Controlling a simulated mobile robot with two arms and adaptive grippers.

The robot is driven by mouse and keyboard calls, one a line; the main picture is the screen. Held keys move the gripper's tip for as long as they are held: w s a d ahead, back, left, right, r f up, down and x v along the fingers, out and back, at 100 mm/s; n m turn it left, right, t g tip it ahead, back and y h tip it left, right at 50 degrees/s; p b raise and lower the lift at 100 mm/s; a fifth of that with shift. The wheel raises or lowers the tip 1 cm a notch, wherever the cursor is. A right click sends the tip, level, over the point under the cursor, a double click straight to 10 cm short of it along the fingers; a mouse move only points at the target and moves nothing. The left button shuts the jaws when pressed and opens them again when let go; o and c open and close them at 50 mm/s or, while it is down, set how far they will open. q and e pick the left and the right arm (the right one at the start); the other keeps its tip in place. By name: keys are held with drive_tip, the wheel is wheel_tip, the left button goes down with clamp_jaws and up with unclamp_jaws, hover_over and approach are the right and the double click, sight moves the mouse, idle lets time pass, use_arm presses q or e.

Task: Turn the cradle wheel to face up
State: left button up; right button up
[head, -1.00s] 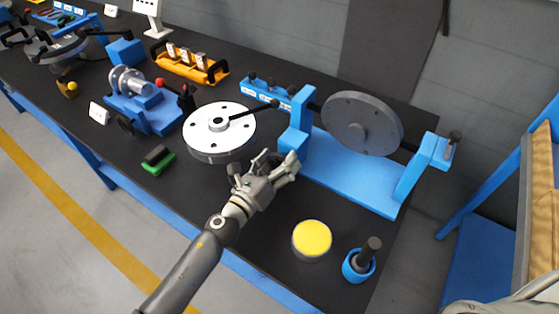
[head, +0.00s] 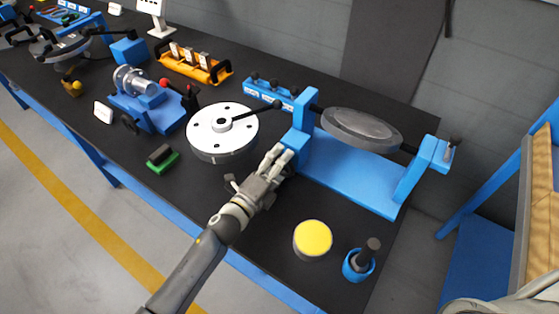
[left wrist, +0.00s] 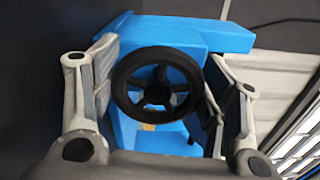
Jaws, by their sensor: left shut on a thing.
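The grey cradle wheel (head: 361,129) is a round disc on an axle between the two uprights of the blue cradle (head: 350,172). It shows as a flattened ellipse, close to level but somewhat tilted. My left gripper (head: 279,160) is at the cradle's left upright in the head view. In the left wrist view its two fingers flank a black spoked handwheel (left wrist: 158,93) on the blue upright, and it is shut on that handwheel. The gripper hides the handwheel in the head view. My right gripper is not in view.
A white flanged disc with a black lever (head: 222,132) stands close left of the gripper. A yellow-topped cylinder (head: 312,239) and a blue cup with a black-handled tool (head: 359,262) stand in front of the cradle. The black table is clear around the cylinder.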

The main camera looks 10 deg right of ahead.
use_arm(q)
drive_tip(key=shift+f+n+p, duration=0.2)
drive_tip(key=shift+n+p, duration=0.15)
drive_tip(key=shift+n, duration=1.75)
drive_tip(key=o, duration=1)
drive_tip(key=shift+o, duration=0.2)
drive_tip(key=shift+f, duration=0.1)
